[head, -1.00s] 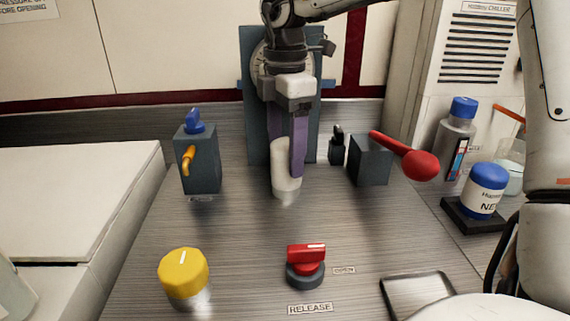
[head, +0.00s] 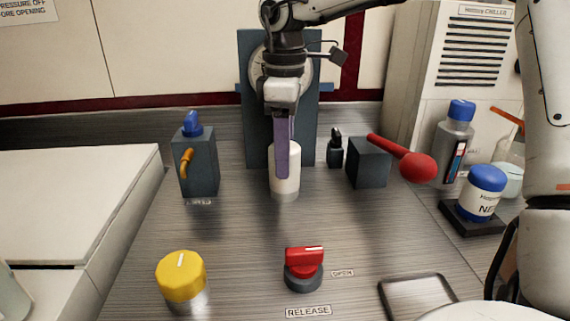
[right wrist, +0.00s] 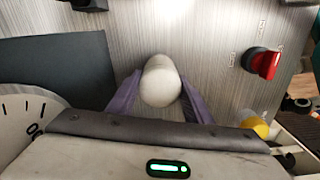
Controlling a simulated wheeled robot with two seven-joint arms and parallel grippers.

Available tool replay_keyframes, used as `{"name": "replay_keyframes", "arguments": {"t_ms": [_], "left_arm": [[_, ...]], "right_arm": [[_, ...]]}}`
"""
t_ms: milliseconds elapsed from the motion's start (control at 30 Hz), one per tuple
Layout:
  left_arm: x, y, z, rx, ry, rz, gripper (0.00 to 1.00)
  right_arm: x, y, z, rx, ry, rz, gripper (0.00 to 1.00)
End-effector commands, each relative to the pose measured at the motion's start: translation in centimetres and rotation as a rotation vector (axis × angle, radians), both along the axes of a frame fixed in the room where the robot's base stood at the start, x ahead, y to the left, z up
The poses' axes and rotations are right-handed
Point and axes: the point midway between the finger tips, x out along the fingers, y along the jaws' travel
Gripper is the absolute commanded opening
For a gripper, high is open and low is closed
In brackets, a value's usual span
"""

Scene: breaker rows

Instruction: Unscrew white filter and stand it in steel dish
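The white filter (head: 294,165) stands upright on the steel worktop, in front of a dark blue-grey panel. My right gripper (head: 282,178) comes down on it from above. One purple finger lies across its near side; the other is hidden behind it. In the right wrist view the filter (right wrist: 160,82) sits between both fingers (right wrist: 160,90), which appear to press on its sides. Its lower end is hard to make out. The steel dish (head: 418,278), a shallow dark-rimmed tray, is at the front right, partly hidden by a white part. My left gripper is not in view.
A grey box with an orange lever (head: 198,163) is left. A dark block (head: 368,164) with a red-ended handle (head: 417,167) is right. The middle worktop is clear.

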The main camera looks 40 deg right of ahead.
Motion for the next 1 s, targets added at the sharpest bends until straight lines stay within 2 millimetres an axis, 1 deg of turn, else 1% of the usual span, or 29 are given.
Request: {"name": "replay_keyframes", "arguments": {"t_ms": [33, 100, 167, 267, 700, 833, 1000], "left_arm": [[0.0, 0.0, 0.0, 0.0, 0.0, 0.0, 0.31], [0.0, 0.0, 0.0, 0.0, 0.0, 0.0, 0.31], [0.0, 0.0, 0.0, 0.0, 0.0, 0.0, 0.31], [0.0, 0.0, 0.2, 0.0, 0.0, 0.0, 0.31], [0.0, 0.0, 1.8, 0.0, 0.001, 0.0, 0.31], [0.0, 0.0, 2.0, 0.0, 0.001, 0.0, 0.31], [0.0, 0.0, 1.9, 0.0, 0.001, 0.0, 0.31]], "right_arm": [[0.0, 0.0, 0.0, 0.0, 0.0, 0.0, 0.28], [0.0, 0.0, 0.0, 0.0, 0.0, 0.001, 0.16], [0.0, 0.0, 0.0, 0.0, 0.0, 0.004, 0.15], [0.0, 0.0, 0.1, 0.001, 0.001, 0.069, 0.15], [0.0, 0.0, 0.1, 0.003, 0.0, 0.798, 0.15], [0.0, 0.0, 0.1, 0.001, 0.0, 0.937, 0.15], [0.0, 0.0, 0.0, -0.002, -0.001, 0.976, 0.15]]}}
